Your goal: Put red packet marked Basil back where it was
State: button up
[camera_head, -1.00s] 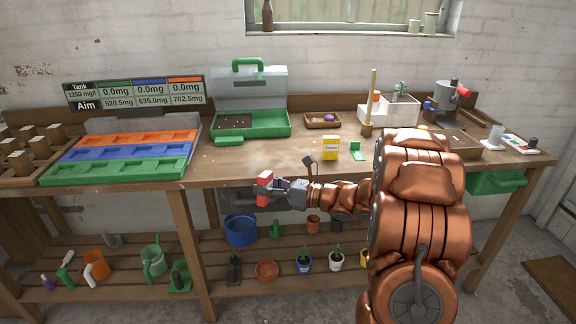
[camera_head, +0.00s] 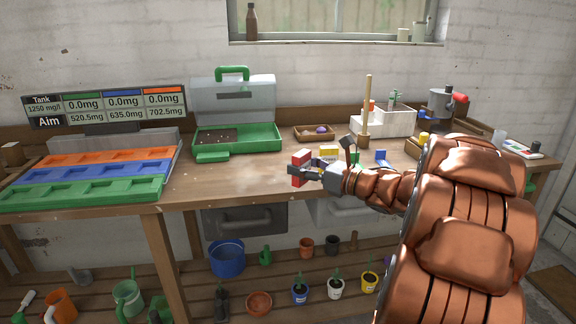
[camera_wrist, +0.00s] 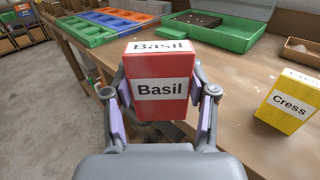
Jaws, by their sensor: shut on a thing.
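The red packet marked Basil (camera_wrist: 159,105) is upright between the two fingers of my gripper (camera_wrist: 163,118) in the wrist view. My gripper (camera_head: 304,171) is shut on it and holds it over the front part of the bench in the head view, where the red packet (camera_head: 300,166) shows at the fingertips. A yellow packet marked Cress (camera_wrist: 286,103) stands on the bench to the right of it. In the head view the yellow packet (camera_head: 329,152) is partly hidden behind my gripper. I cannot tell from these frames where the red packet stood before.
A green propagator tray (camera_head: 262,145) with an open clear lid stands behind. Orange, blue and green trays (camera_head: 85,189) lie at left. A small wooden tray (camera_head: 300,134) and white caddy (camera_head: 393,124) stand further back. Bench top (camera_head: 225,180) left of my gripper is clear.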

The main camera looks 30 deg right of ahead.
jog(key=w+d+p, duration=0.1)
jog(key=w, duration=0.3)
jog(key=w+d, duration=0.1)
jog(key=w, duration=0.3)
jog(key=w+d+f+p, duration=0.1)
jog(key=w+d, duration=0.1)
jog(key=w, duration=0.2)
jog(key=shift+w+d+p, duration=0.1)
jog(key=shift+w+p, duration=0.15)
jog(key=shift+p, duration=0.1)
jog(key=shift+w+f, duration=0.2)
notch_tip(320, 180, down, 3)
jog(key=shift+f+p, duration=0.15)
jog(key=shift+p, duration=0.3)
jog(key=shift+f+b, duration=0.2)
jog(key=shift+b, duration=0.2)
jog(key=o, duration=1.1)
jog(key=shift+o, duration=0.2)
jog(key=shift+r, duration=0.2)
